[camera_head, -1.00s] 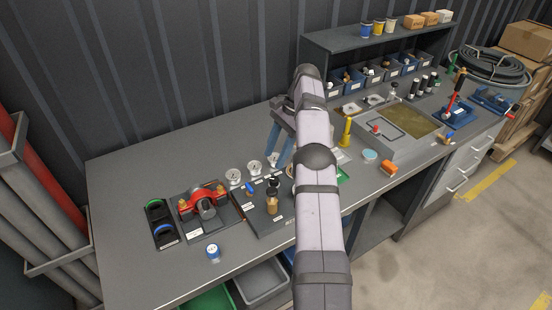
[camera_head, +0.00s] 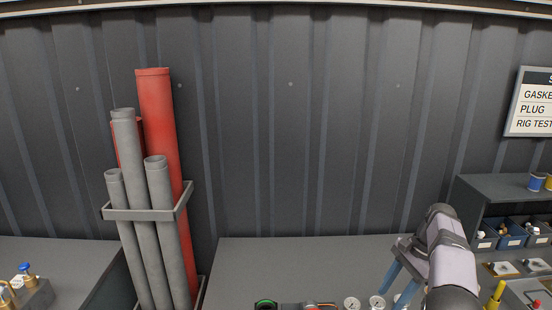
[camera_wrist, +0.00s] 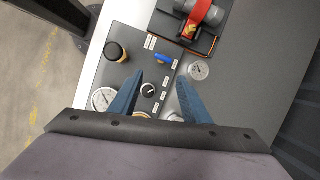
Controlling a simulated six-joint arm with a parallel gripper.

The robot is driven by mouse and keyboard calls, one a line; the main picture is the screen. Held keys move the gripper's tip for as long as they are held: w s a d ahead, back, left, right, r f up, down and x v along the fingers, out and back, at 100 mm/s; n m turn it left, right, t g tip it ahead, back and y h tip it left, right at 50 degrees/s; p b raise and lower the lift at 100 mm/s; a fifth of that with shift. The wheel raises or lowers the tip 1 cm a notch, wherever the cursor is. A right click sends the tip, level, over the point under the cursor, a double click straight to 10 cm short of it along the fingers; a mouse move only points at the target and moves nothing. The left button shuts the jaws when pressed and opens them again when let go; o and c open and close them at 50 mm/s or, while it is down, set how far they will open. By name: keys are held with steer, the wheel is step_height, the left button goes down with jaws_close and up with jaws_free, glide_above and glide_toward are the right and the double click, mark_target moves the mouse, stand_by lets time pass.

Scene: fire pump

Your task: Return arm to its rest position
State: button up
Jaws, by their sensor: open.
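My gripper (camera_head: 396,290) shows at the lower right of the head view, at the end of my grey arm, with its blue fingers pointing down over the workbench (camera_head: 290,256). In the wrist view my gripper (camera_wrist: 160,80) has its two blue fingers spread apart with nothing between them. Below them is a dark panel (camera_wrist: 128,70) with a black knob (camera_wrist: 149,89), a blue lever (camera_wrist: 161,58) and a brass-rimmed black cap (camera_wrist: 115,52). I cannot tell the exact height of the fingers above the panel.
White gauges (camera_wrist: 198,70) stand near the fingers. A red-strapped grey fitting (camera_wrist: 199,13) lies on a dark tray beyond. Grey and red pipes (camera_head: 156,90) stand in a rack at left. A shelf with blue bins (camera_head: 511,232) is right of my arm.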

steer(key=s+a+r+n+h, duration=0.1)
steer(key=s+a+n, duration=0.3)
steer(key=a, duration=0.3)
steer(key=s+a+f+n+h, duration=0.15)
steer(key=s+a+n, duration=0.25)
steer(key=s, duration=0.4)
steer(key=s+a+f+n, duration=0.2)
steer(key=s+a+n, duration=0.15)
steer(key=s, duration=0.45)
steer(key=s+a+f+n+h, duration=0.15)
steer(key=s+a+n, duration=0.25)
steer(key=s, duration=0.4)
step_height(320, 180, down, 16)
steer(key=b, duration=1.5)
steer(key=shift+s+d, duration=0.25)
steer(key=shift+r, duration=0.1)
